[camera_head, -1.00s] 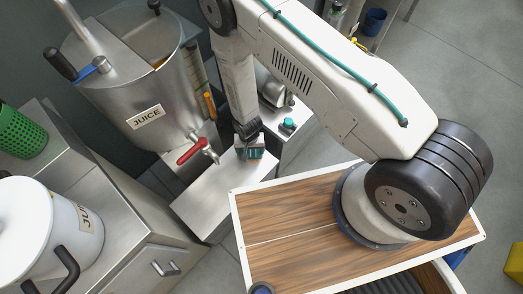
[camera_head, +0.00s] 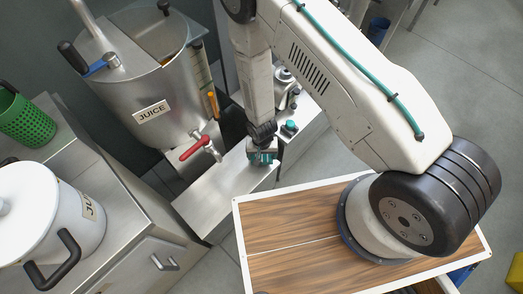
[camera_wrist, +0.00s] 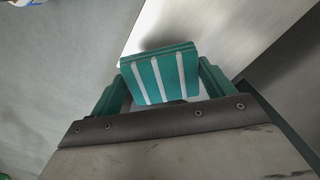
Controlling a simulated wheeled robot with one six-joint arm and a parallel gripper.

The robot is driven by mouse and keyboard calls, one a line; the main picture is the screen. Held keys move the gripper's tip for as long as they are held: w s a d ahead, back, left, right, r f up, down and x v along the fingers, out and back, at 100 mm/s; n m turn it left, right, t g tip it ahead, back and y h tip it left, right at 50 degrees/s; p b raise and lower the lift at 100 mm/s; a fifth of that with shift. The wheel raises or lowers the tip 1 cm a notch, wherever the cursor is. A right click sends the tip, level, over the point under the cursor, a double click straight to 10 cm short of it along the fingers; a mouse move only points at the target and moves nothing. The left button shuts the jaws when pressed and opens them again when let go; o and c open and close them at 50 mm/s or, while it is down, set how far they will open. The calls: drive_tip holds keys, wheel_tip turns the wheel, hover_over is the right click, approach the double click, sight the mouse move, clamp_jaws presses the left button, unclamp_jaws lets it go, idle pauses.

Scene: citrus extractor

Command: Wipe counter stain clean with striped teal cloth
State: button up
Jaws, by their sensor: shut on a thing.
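The striped teal cloth (camera_wrist: 160,77) is a folded teal pad with white stripes. It sits between the teal fingers of my gripper (camera_wrist: 160,90) in the wrist view, and the gripper is shut on it. In the head view my gripper (camera_head: 263,155) is low over the right end of the steel counter (camera_head: 222,194) in front of the juice tank. I cannot tell whether the cloth touches the counter. No stain can be made out on the visible steel; the part under the cloth and gripper is hidden.
A steel juice tank (camera_head: 150,75) with a red-handled tap (camera_head: 194,148) stands just left of my gripper. A teal-topped item (camera_head: 290,127) is close on the right. A white juice pot (camera_head: 50,225) and a green perforated basket (camera_head: 27,120) stand at the left.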

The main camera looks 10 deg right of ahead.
drive_tip(key=shift+r, duration=1.95)
